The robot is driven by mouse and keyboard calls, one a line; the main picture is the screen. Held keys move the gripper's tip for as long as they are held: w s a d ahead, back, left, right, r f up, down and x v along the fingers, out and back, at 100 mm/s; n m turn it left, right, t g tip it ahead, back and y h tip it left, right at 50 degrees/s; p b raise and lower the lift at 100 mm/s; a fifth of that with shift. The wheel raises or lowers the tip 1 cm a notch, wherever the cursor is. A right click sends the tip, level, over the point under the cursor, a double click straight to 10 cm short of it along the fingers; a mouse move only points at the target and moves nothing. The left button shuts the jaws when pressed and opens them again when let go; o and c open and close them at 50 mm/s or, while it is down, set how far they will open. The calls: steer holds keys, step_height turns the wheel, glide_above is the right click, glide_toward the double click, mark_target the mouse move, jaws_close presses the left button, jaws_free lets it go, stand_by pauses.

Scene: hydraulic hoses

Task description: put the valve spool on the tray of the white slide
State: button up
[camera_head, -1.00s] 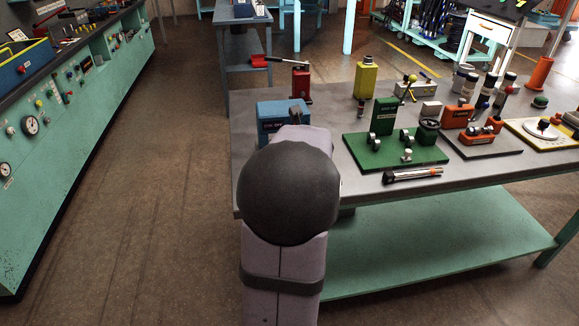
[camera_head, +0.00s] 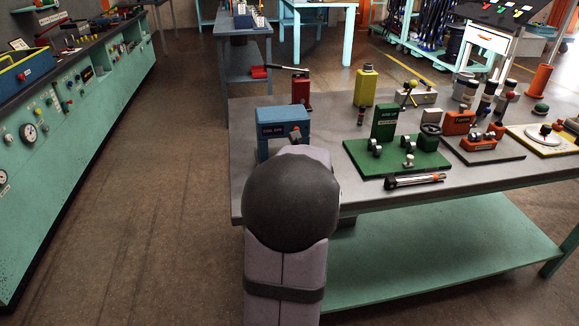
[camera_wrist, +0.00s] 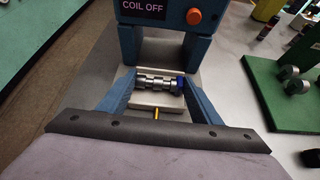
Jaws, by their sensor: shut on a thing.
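The valve spool (camera_wrist: 153,85) is a silvery ribbed cylinder with a blue right end. It lies crosswise between the blue fingertips of my gripper (camera_wrist: 158,87) in the wrist view, and the fingers are shut on it. The white slide (camera_wrist: 158,103), with a yellow handle, shows just below the spool in the picture, in front of the blue coil unit (camera_wrist: 160,20). I cannot tell whether the spool touches the tray. In the head view the blue coil unit (camera_head: 283,116) stands at the table's left end. My arm hides the gripper, spool and slide there.
A green board (camera_head: 397,160) with fittings lies right of my arm, with a chrome cylinder (camera_head: 414,181) in front of it. A red hand pump (camera_head: 301,90) and a yellow bottle (camera_head: 365,88) stand behind. The table's left edge is close to the coil unit.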

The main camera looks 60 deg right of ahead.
steer(key=o, duration=1.3)
steer(key=shift+f, duration=0.1)
steer(key=shift+c, duration=0.2)
steer(key=shift+r, duration=0.2)
steer(key=shift+s+a+r, duration=0.15)
steer(key=shift+s, duration=0.05)
steer(key=p+v, duration=0.2)
steer(key=v, duration=0.9)
steer(key=shift+a+p, duration=0.25)
steer(key=shift+p, duration=0.05)
steer(key=shift+s, duration=0.1)
